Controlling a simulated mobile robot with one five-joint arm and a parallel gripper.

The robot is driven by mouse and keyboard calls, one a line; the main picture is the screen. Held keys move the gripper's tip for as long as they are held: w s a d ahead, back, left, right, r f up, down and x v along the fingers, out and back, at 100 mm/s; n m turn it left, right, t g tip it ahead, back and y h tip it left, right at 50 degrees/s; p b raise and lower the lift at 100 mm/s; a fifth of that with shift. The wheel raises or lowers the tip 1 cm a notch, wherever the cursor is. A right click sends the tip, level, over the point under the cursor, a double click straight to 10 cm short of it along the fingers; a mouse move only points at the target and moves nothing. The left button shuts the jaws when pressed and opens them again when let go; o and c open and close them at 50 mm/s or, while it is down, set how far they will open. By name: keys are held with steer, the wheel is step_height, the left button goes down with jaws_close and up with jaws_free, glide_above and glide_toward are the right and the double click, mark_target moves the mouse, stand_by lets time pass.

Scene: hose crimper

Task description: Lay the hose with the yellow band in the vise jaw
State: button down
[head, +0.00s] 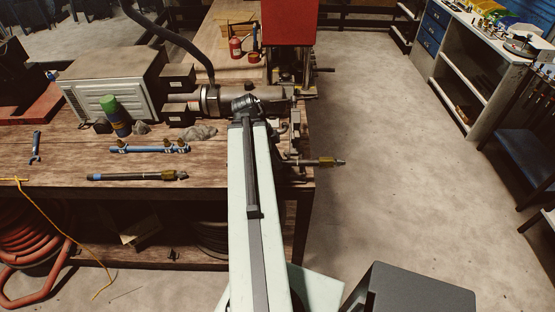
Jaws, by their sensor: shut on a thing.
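A dark hose with a yellow band (325,162) sticks out level past the right edge of the workbench. Its left part is hidden behind my arm and gripper. My gripper (290,150) is small and partly hidden at the end of my arm; it is shut on this hose. A grey metal vise-like body (211,99) stands on the bench behind my arm, apart from the visible hose end. Its jaw cannot be made out clearly.
Another dark hose with a brass-coloured end (130,177) and a blue bar (150,149) lie on the workbench (60,160). A green-topped can (112,112) and a pale metal box (115,85) stand behind. A red machine (289,20) is at the back. Floor is clear right of the bench.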

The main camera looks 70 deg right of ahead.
steer(key=shift+w+d+f+b, duration=0.5)
steer(key=shift+d+f+b, duration=0.5)
steer(key=shift+d, duration=0.25)
steer(key=shift+w+d+f+b, duration=0.5)
steer(key=shift+d+f+b, duration=0.5)
steer(key=shift+d, duration=0.2)
steer(key=shift+w+d+f+b, duration=0.5)
steer(key=shift+d+f+b, duration=0.5)
steer(key=shift+d, duration=0.25)
steer(key=shift+f+b, duration=0.45)
steer(key=shift+f, duration=0.1)
steer(key=shift+f, duration=0.15)
steer(key=c, duration=1.1)
jaws_free()
steer(key=shift+c, duration=0.2)
steer(key=shift+a, duration=0.1)
steer(key=p+v, duration=0.7)
steer(key=shift+r, duration=0.4)
steer(key=shift+w, duration=0.2)
